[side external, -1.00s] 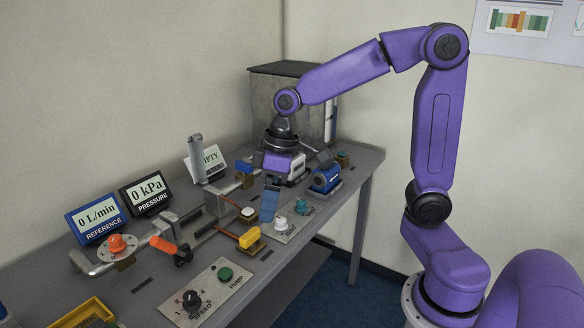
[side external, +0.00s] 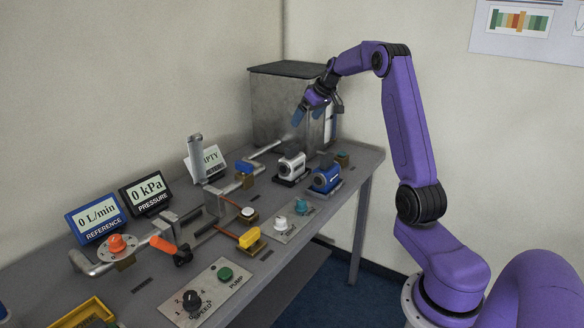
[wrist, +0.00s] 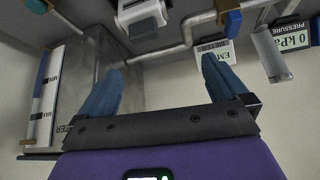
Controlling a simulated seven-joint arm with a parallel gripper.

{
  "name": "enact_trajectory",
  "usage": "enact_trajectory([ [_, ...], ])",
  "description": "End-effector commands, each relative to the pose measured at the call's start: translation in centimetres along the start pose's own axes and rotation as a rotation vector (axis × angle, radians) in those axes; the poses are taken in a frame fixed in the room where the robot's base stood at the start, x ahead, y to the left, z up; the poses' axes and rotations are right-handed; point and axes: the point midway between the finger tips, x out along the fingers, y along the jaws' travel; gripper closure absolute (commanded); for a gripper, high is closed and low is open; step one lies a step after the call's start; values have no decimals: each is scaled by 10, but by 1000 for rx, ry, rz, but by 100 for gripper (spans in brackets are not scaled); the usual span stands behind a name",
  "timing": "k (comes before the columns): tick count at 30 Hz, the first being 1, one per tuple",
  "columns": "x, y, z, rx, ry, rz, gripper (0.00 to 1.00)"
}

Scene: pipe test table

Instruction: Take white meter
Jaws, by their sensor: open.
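The white meter (side external: 291,167) stands on a dark base on the table, left of the blue meter (side external: 325,178). In the wrist view the white meter (wrist: 141,14) shows at the top edge, partly cut off. My gripper (side external: 308,115) is raised above and behind the white meter, in front of the grey tank. Its two blue fingers are apart in the wrist view (wrist: 168,76), with nothing held between them.
The grey tank (side external: 276,105) stands at the table's far end, close to my gripper. Left of the meters are pipes with a blue valve handle (side external: 244,167) and the EMPTY display (side external: 211,160).

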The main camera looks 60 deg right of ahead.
Motion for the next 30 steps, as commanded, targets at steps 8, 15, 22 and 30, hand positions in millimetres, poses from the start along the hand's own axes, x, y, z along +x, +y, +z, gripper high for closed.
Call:
enact_trajectory([
  [8,7,34,4,34,18,32,0],
  [15,50,34,4,34,16,31,0],
  [22,92,35,2,34,18,32,0],
  [30,118,36,1,35,19,33,0],
])
